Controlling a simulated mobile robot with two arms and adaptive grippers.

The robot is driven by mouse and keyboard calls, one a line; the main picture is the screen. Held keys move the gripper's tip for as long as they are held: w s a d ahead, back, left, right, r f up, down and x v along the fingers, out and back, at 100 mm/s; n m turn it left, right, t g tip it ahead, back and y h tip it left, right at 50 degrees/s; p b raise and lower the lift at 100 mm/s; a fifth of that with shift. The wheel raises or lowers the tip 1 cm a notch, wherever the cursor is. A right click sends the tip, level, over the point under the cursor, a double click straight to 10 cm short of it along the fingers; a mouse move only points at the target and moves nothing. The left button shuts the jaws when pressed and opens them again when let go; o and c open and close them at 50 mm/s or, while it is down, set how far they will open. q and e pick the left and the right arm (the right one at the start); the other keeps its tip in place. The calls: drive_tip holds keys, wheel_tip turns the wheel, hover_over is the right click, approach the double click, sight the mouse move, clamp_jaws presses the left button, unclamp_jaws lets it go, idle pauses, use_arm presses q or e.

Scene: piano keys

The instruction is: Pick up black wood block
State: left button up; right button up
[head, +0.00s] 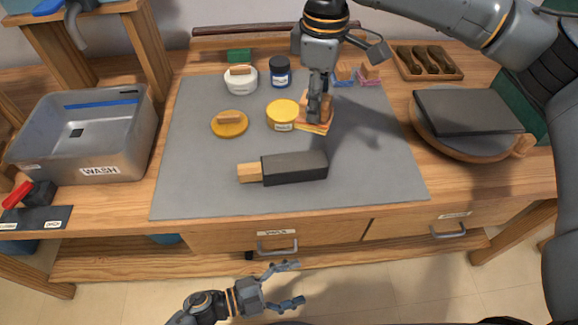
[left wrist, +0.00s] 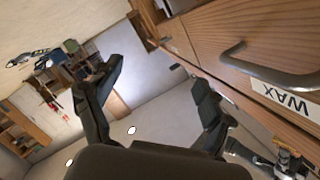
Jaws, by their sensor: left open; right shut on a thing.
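The black wood block (head: 297,168), with a pale wood end at its left, lies on the grey mat (head: 210,180) near the front of the bench. My right gripper (head: 318,112) points down behind it, shut on a small tan wooden block (head: 327,108) at an orange-and-yellow pad (head: 314,128). The gripper hides part of that block. My left gripper (head: 293,284) is open and empty, low in front of the bench, well apart from the black block. Its spread fingers show in the left wrist view (left wrist: 155,100), with the black block out of view.
Yellow jar (head: 282,115), yellow lid (head: 230,124), white jar (head: 241,80) and blue jar (head: 280,72) stand behind the black block. A WASH tub (head: 140,140) is left. Drawer handles (head: 277,247) project from the bench front; one is near my left gripper (left wrist: 270,70).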

use_arm(q)
drive_tip(key=s+a+r+m+g+h, duration=0.3)
drive_tip(key=s+r+m+g, duration=0.35)
drive_tip(key=r+m, duration=0.45)
drive_tip(key=w+a+r+m+g+y, duration=0.1)
drive_tip(key=a+r+m+g+y, duration=0.35)
drive_tip(key=a+m, duration=0.7)
drive_tip(key=w+a+r+m+t, duration=0.1)
drive_tip(key=w+r+m+t, duration=0.1)
drive_tip(key=w, duration=0.6)
drive_tip(key=w+a+r+m+t, duration=0.1)
drive_tip(key=w+r+m+t, duration=0.1)
drive_tip(key=w, duration=0.7)
drive_tip(key=w+a+r+m+t, duration=0.2)
drive_tip(key=w+r+t, duration=0.1)
drive_tip(key=w, duration=0.5)
drive_tip(key=shift+w+r+m+t+y, duration=0.1)
drive_tip(key=shift+w+m+t+y, duration=0.2)
drive_tip(key=shift+t, duration=0.3)
approach(255, 172)
drive_tip(key=d+f, duration=0.1)
drive_tip(key=w+d, duration=0.1)
drive_tip(key=d+f, duration=0.1)
drive_tip(key=shift+w+d+f, duration=0.1)
drive_tip(key=shift+w+f, duration=0.2)
drive_tip(key=shift+f, duration=0.1)
drive_tip(key=shift+y, duration=0.25)
drive_tip(key=x, duration=0.6)
drive_tip(key=shift+d+f, duration=0.1)
drive_tip(key=shift+d, duration=0.25)
